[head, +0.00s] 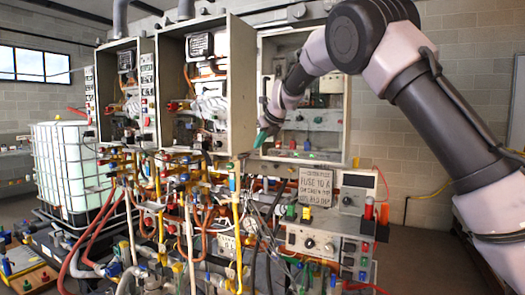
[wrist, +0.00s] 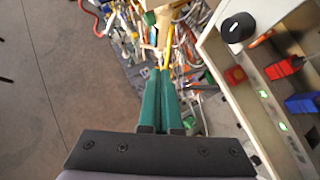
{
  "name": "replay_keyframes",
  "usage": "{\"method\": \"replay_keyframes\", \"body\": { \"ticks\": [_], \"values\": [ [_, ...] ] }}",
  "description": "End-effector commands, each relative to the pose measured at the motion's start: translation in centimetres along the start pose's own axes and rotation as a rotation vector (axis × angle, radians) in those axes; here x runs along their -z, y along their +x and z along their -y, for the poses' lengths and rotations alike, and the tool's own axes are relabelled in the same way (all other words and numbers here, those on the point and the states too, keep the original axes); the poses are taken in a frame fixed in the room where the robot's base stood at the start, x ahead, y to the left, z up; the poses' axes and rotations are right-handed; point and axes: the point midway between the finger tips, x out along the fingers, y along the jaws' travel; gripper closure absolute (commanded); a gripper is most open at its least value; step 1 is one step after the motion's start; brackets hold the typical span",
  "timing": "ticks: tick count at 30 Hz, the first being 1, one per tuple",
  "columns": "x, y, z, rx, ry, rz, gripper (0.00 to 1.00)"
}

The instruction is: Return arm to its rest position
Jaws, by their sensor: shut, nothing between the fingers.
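My arm reaches in from the right in the head view, bends at the top and comes down in front of the right-hand open heater cabinet (head: 348,110). My gripper (head: 262,138) is at that cabinet's left edge, with its teal fingers pointing down and left. In the wrist view my gripper (wrist: 165,72) has its two long teal fingers closed together, with nothing between them. The fingers are over the pipes and floor, beside the cabinet's edge.
Two more open cabinets (head: 245,85) stand to the left, above dense pipes, valves and hoses. A caged white tank (head: 75,170) stands at the far left. A control panel (head: 330,240) with a "FUSE 10 A" sign (head: 315,187) is below my arm. Bare floor (wrist: 60,90) shows left in the wrist view.

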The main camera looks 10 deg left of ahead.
Motion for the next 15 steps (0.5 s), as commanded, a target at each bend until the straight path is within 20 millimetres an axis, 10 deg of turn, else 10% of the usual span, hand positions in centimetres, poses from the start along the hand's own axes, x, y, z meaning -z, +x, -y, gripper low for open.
{"method": "replay_keyframes", "body": {
  "ticks": [8,15],
  "values": [
    [-0.4,-2.5,-0.8,0.001,-0.010,-0.002,1.00],
    [3.4,-11.3,7.2,0.005,-0.238,-0.019,1.00]
  ]
}}
